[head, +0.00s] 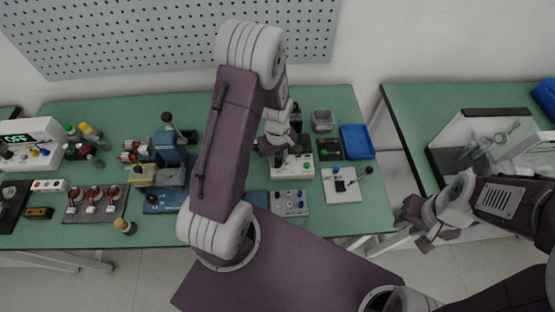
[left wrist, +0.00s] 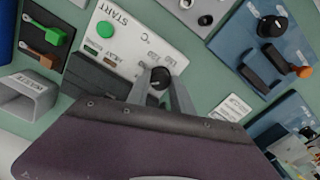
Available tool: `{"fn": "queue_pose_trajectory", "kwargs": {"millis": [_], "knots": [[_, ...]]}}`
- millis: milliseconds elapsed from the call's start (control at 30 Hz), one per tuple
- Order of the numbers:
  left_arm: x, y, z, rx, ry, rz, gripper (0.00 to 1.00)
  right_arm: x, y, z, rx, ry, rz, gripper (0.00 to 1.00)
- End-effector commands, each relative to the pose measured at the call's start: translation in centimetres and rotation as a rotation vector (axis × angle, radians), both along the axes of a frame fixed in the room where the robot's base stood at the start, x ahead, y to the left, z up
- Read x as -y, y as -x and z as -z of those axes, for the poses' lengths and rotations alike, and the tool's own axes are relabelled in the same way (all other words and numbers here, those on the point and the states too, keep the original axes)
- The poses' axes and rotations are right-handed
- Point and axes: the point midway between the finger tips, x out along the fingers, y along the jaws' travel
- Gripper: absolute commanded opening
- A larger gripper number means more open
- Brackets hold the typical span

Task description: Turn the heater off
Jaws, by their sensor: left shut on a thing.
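The heater appears to be the white control box (head: 300,168) on the green bench. In the left wrist view its white panel (left wrist: 128,38) carries a green button (left wrist: 105,29) marked START, small lamps and a black knob (left wrist: 160,74). My left gripper (left wrist: 160,80) has its two fingers on either side of the black knob and is shut on it. In the head view my left gripper (head: 281,158) is over the box's left part, and my wrist hides the knob. My right gripper (head: 416,223) hangs off the bench's right front corner; its jaws are too unclear to read.
A grey bin (head: 322,121) and a blue tray (head: 357,142) stand behind and right of the box. A grey panel with knobs (head: 289,203) lies in front. A white plate with a black part (head: 342,185) is at right. A second bench (head: 408,115) stands beyond a gap.

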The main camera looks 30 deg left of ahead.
Motion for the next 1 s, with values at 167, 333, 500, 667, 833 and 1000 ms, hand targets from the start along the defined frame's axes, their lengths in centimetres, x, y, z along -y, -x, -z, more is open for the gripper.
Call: {"fn": "queue_pose_trajectory", "kwargs": {"millis": [167, 333, 500, 667, 833, 1000], "knots": [[0.0, -0.1, 0.0, 0.003, 0.000, -0.006, 0.01, 0.0, 0.0, 0.0, 0.000, 0.000, 0.000, 0.28], [0.0, -0.1, 0.0, 0.001, 0.000, -0.004, 0.45, 0.0, 0.0, 0.0, 0.000, 0.000, 0.000, 0.28], [0.0, 0.0, 0.0, 0.001, 0.000, -0.003, 0.45, 0.0, 0.0, 0.0, 0.000, 0.000, 0.000, 0.28], [0.0, 0.0, -1.5, 0.001, 0.000, -0.003, 0.45, 0.0, 0.0, -1.4, 0.000, 0.000, 0.000, 0.28], [0.0, 0.0, -4.9, 0.001, 0.000, -0.003, 0.45, 0.0, 0.0, -4.7, 0.000, 0.000, 0.000, 0.28], [0.0, 0.0, -6.4, 0.000, 0.000, -0.003, 0.45, 0.0, 0.0, -6.0, 0.000, 0.000, 0.000, 0.28]]}}
